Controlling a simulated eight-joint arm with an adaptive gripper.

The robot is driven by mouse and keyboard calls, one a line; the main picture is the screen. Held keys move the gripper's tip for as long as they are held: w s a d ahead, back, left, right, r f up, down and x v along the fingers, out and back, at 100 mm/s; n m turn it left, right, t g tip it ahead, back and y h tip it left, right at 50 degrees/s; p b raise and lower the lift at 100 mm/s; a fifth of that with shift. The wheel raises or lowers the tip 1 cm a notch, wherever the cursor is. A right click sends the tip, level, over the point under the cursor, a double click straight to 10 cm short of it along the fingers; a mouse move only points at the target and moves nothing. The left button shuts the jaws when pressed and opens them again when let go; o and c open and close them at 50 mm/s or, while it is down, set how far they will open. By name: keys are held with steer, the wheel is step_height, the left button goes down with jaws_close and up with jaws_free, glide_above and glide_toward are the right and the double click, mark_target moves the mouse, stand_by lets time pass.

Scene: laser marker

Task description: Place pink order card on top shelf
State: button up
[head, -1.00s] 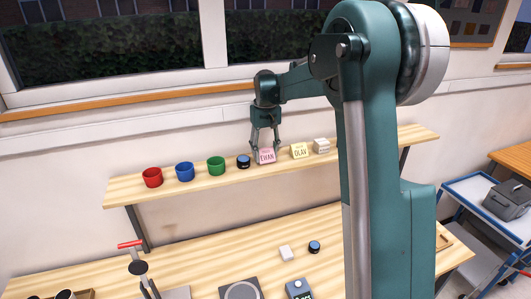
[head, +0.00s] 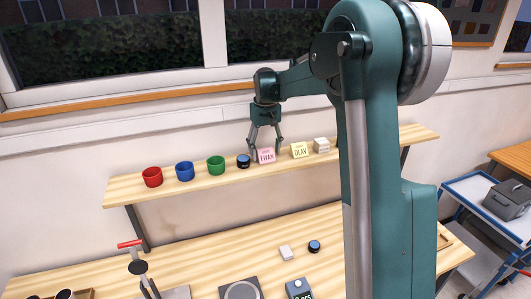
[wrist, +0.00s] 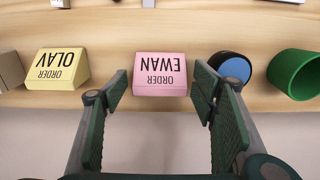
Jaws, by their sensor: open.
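The pink order card (head: 266,156), marked "EWAN", stands on the top shelf (head: 130,188). It sits between a black round item and the yellow "OLAV" card. My gripper (head: 265,152) is above the shelf with its fingers spread around the pink card. In the wrist view the pink card (wrist: 160,74) lies between and just beyond the two open fingertips (wrist: 160,90). A gap shows on each side, so the fingers do not touch it.
The lower bench (head: 200,255) holds a small white block (head: 285,252) and devices.

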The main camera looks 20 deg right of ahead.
mark_target(265, 150)
step_height(265, 150, up, 11)
steer(key=shift+r+b, duration=0.2)
steer(key=shift+b, duration=0.2)
steer(key=shift+s, duration=0.1)
stand_by(0.8)
steer(key=s+a+r+t, duration=0.1)
steer(key=s+a+t, duration=0.15)
steer(key=s, duration=1.05)
steer(key=s+a+r+t, duration=0.1)
steer(key=s+a, duration=0.3)
steer(key=s, duration=0.8)
steer(key=s+a+f+t, duration=0.1)
steer(key=s+f+t, duration=0.1)
steer(key=s+f, duration=0.4)
steer(key=s+a+f+t, duration=0.1)
steer(key=s+f, duration=0.5)
steer(key=s, duration=0.9)
steer(key=shift+a+f+t, duration=0.25)
steer(key=shift+a+t, duration=0.1)
steer(key=shift+a, duration=0.4)
steer(key=shift+s, duration=0.1)
